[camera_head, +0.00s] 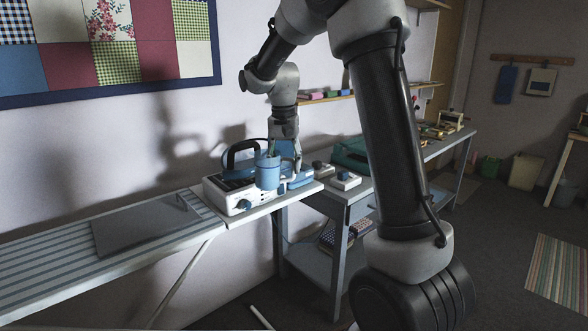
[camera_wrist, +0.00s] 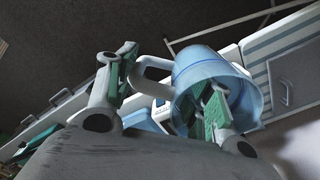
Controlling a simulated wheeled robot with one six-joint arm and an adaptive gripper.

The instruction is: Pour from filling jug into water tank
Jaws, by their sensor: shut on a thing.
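The filling jug (camera_head: 268,174) is a blue, open-topped cup that looks about upright in the head view, in front of the ironing station. The wrist view shows its translucent blue wall (camera_wrist: 195,66) and pale loop handle (camera_wrist: 152,72). My gripper (camera_wrist: 168,92) is shut on the jug from above. One green-padded finger is beside the handle and the other appears inside the rim. A blue part (camera_head: 301,181), apparently the water tank, is at the station's right, just right of the jug and partly hidden by it. The jug's contents cannot be made out.
The white station (camera_head: 222,198) carries an iron with a black handle (camera_head: 232,150). A striped ironing board (camera_head: 120,240) extends left. A small white box (camera_head: 345,181) and a green case (camera_head: 352,154) are on the bench to the right. The wall is close behind.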

